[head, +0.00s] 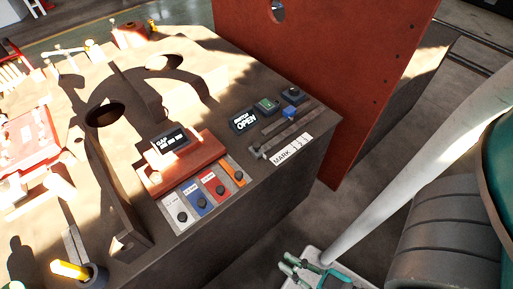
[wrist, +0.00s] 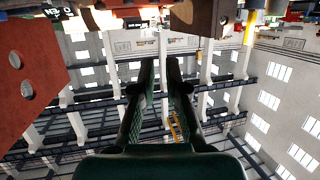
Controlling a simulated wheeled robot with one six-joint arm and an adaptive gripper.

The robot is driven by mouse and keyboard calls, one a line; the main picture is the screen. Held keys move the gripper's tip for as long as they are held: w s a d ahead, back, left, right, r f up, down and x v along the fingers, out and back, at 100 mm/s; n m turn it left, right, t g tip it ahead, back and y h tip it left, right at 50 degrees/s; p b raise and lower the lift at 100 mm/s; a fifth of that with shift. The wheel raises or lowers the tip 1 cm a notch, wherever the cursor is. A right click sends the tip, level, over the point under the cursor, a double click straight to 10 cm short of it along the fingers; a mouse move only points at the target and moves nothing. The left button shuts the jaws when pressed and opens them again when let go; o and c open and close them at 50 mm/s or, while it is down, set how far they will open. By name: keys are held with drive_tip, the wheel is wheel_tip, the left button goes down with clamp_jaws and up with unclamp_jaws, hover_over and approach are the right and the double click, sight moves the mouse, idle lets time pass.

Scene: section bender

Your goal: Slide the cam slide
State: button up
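What looks like the cam slide is a dark rail (head: 287,131) on the bench's right end, with a small grey piece (head: 257,150) at its near end. A white label reading MARK (head: 287,150) lies beside it. A small blue block (head: 290,112) sits near the rail's far part; I cannot tell which piece is the sliding one. My gripper (head: 288,265) is low at the bottom of the head view, off the bench's right side and apart from the slide. In the wrist view my gripper (wrist: 159,65) is empty, its two dark fingers a narrow gap apart.
A black display reading OPEN (head: 244,121) and a green button (head: 267,105) sit beside the rail. A red-brown block with a gap display (head: 171,141) and several coloured tiles (head: 207,187) stand left. A tall red panel (head: 320,60) rises behind.

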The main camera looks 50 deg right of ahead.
drive_tip(key=o, duration=0.6)
drive_tip(key=f+m, duration=0.1)
drive_tip(key=m, duration=0.1)
drive_tip(key=w+d+f+m+h, duration=0.1)
drive_tip(key=shift+w+d+m, duration=0.15)
drive_tip(key=shift+w+m, duration=0.15)
drive_tip(key=shift+m, duration=0.1)
drive_tip(key=n+t+h, duration=0.1)
drive_tip(key=n+h, duration=0.6)
drive_tip(key=n, duration=2.8)
approach(259, 148)
drive_tip(key=w, duration=0.1)
drive_tip(key=x, duration=1)
drive_tip(key=shift+w+d+r, duration=0.15)
drive_tip(key=shift+d, duration=0.1)
clamp_jaws()
